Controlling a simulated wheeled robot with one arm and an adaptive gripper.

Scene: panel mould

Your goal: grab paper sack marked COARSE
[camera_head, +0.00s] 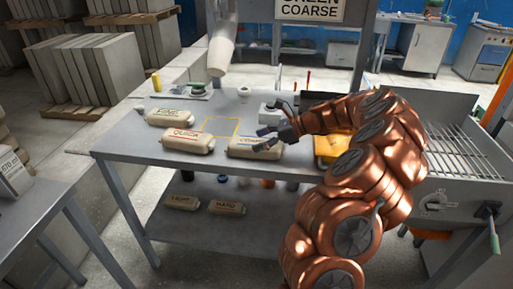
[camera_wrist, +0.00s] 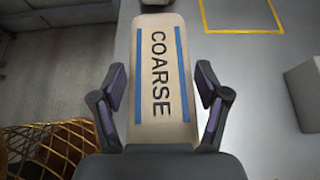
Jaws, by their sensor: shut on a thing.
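The paper sack marked COARSE (camera_wrist: 157,60) is tan with dark lettering and two blue stripes. It fills the middle of the wrist view, its long side running away from my gripper. In the head view this sack (camera_head: 243,151) lies at the front of the grey table, partly covered by my gripper (camera_head: 266,140). In the wrist view, my gripper (camera_wrist: 160,84) has one finger on each long side of the sack and is shut on it. The sack appears to rest on the table; any lift is hard to tell.
A sack marked QUICK (camera_head: 188,142) lies just left, and another sack (camera_head: 169,117) lies behind it. A yellow outlined square (camera_head: 221,126) on the table is empty. A yellow-orange object (camera_head: 331,148) stands to the right. Two sacks, LIGHT (camera_head: 182,203) and HARD (camera_head: 227,207), lie on the lower shelf.

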